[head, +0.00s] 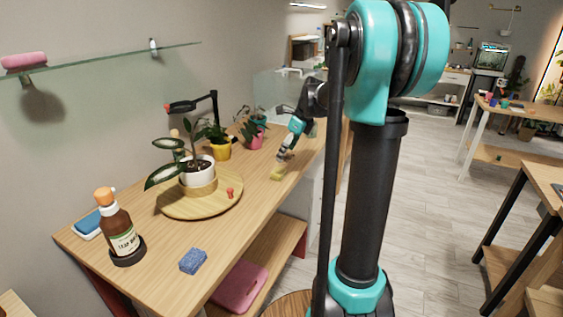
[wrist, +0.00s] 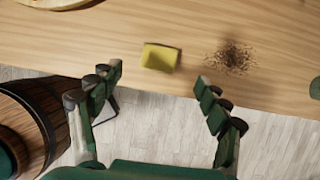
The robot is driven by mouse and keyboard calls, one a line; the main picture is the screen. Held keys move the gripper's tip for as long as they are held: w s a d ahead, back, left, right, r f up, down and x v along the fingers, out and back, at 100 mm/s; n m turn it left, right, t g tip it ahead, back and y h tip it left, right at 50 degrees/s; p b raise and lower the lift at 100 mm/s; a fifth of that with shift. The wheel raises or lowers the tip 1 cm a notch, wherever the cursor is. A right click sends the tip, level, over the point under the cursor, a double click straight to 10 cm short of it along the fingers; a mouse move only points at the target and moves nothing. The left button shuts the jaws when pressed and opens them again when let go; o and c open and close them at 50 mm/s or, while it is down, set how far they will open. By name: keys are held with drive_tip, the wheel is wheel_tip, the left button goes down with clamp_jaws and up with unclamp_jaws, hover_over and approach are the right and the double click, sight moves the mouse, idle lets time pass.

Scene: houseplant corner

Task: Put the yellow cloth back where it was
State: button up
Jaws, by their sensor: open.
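The yellow cloth (wrist: 161,57) lies folded on the wooden table, near its front edge, in the wrist view. It also shows in the head view (head: 277,174), small and close below my gripper. My gripper (wrist: 160,83) is open and empty, its two fingers spread to the left and right of the cloth in the picture. In the head view my gripper (head: 284,158) hangs over the table's front side, just above the cloth. Whether the fingers touch the table is hard to tell.
A patch of dark soil (wrist: 233,57) lies right of the cloth. On the table (head: 160,260) stand a round wooden board (head: 180,210) with a white-potted plant, a yellow pot (head: 217,151), a brown bottle (head: 119,230) and a blue sponge (head: 193,261). Free tabletop surrounds the cloth.

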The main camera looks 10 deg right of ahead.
drive_tip(key=s+f+n+h, duration=0.1)
drive_tip(key=s+f+n, duration=0.4)
drive_tip(key=s+n, duration=0.3)
drive_tip(key=s+d+f+n+t+h, duration=0.1)
drive_tip(key=s+f+n, duration=0.4)
drive_tip(key=s+n, duration=0.3)
drive_tip(key=s+f+n+h, duration=0.1)
drive_tip(key=s+f+n, duration=0.4)
drive_tip(key=s+n, duration=0.4)
drive_tip(key=s, duration=0.3)
drive_tip(key=shift+s+d+f+h, duration=0.2)
drive_tip(key=shift+s+f+h, duration=0.1)
drive_tip(key=shift+h, duration=0.1)
